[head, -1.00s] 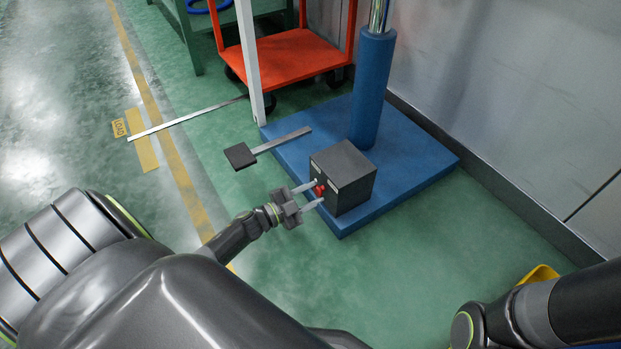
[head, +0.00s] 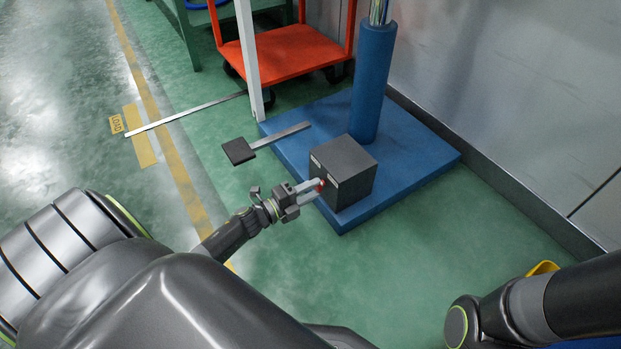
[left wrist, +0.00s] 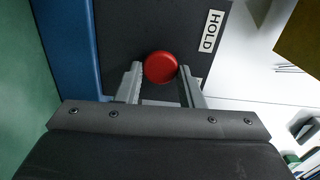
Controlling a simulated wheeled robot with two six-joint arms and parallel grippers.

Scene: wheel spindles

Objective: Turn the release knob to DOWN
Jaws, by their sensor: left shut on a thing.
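The release knob is a red round knob (head: 321,185) on the front face of a dark box (head: 352,168), which stands on the blue base plate. My left gripper (head: 317,187) reaches it from the left and is shut on it. The left wrist view shows the red knob (left wrist: 160,67) between the two fingertips (left wrist: 160,72). A white HOLD label (left wrist: 211,31) is on the box face to the right of the knob in that view. No DOWN label can be read. The knob's pointer, if any, cannot be made out. My right gripper is out of view.
A blue column (head: 372,85) rises from the blue base (head: 425,160) behind the box. A dark pedal (head: 239,151) on a metal bar sticks out to the left. An orange cart (head: 288,56) stands behind, a grey wall (head: 510,80) at right. Green floor in front is clear.

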